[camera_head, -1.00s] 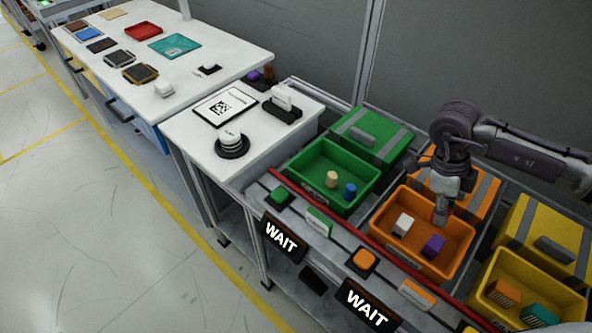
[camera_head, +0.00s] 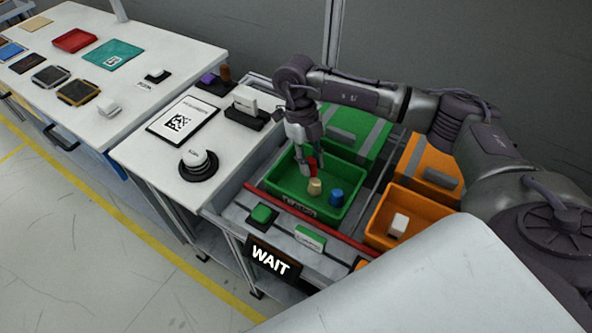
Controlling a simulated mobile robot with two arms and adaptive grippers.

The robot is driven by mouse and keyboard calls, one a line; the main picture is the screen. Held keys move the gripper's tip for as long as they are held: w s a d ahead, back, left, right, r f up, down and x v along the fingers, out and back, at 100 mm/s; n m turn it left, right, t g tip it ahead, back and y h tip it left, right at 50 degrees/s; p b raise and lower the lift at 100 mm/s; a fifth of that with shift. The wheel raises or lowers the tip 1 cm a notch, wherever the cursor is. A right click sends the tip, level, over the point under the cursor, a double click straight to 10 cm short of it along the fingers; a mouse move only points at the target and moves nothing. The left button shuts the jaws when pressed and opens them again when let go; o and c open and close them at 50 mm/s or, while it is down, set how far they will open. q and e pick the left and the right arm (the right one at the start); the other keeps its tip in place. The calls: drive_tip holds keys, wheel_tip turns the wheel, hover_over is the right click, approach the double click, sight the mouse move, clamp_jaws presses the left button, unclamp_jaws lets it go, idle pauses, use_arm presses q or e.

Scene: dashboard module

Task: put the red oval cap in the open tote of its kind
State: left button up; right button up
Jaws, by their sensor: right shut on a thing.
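My right gripper (camera_head: 306,165) comes in from the right and points down over the open green tote (camera_head: 357,204). It is shut on the red oval cap (camera_head: 313,164), which shows as a red patch between the fingers. The cap is partly hidden by the fingers. I cannot tell how far it is above the tote floor. A tan cylinder (camera_head: 315,186) and a blue cylinder (camera_head: 336,196) stand in the green tote, just right of and below the gripper. The open orange tote (camera_head: 373,223) stands to the right with a white block (camera_head: 398,225) in it. My left gripper is not in view.
A lidded green tote (camera_head: 365,158) and a lidded orange tote (camera_head: 415,172) stand behind. A red bar (camera_head: 290,207) runs along the totes' front. A WAIT sign (camera_head: 272,262) and a green button (camera_head: 262,213) are in front. A white pale surface covers the lower right.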

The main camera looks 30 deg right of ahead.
drive_tip(key=shift+w+a+f, duration=0.45)
drive_tip(key=shift+w+a, duration=0.05)
drive_tip(key=shift+w, duration=0.15)
drive_tip(key=shift+w+a+f, duration=0.45)
drive_tip(key=shift+w+a, duration=0.05)
drive_tip(key=shift+w, duration=0.1)
drive_tip(key=shift+w+a+f, duration=0.2)
drive_tip(key=shift+w+f, duration=0.05)
drive_tip(key=shift+f, duration=0.1)
wheel_tip(320, 180, down, 3)
drive_tip(key=shift+f+p, duration=0.1)
drive_tip(key=shift+p, duration=0.4)
drive_tip(key=shift+f, duration=0.3)
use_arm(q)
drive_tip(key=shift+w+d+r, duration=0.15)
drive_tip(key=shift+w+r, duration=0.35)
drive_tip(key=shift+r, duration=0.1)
use_arm(e)
drive_tip(key=shift+f, duration=0.25)
drive_tip(key=o, duration=0.9)
drive_tip(key=shift+r, duration=0.1)
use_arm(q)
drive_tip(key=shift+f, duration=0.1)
